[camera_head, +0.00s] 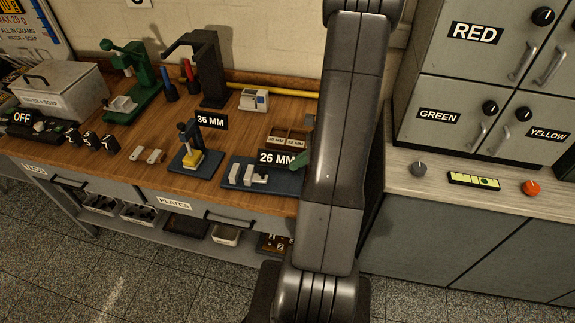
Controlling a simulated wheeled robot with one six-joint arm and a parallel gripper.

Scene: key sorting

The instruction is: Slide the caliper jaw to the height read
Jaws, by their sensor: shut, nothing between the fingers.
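The caliper (235,172) is a dark blue base with pale grey jaw blocks (255,179) standing apart, near the front of the wooden bench. A black label at it reads 26 MM (277,158). Left of it stands a height gauge (186,133) on a blue base, with a yellow block (191,160) under its dark post. Its label reads 36 MM (211,121). A green piece (302,159) shows at the caliper's right end, partly hidden by my arm; I cannot tell what it belongs to. My gripper is not in view.
My arm rises across the picture and hides the bench's right end. A wooden tray with labelled compartments (289,137) sits behind the caliper. A green press (137,80) and tall black stand (209,70) are farther back. Grey cabinets (470,75) stand right.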

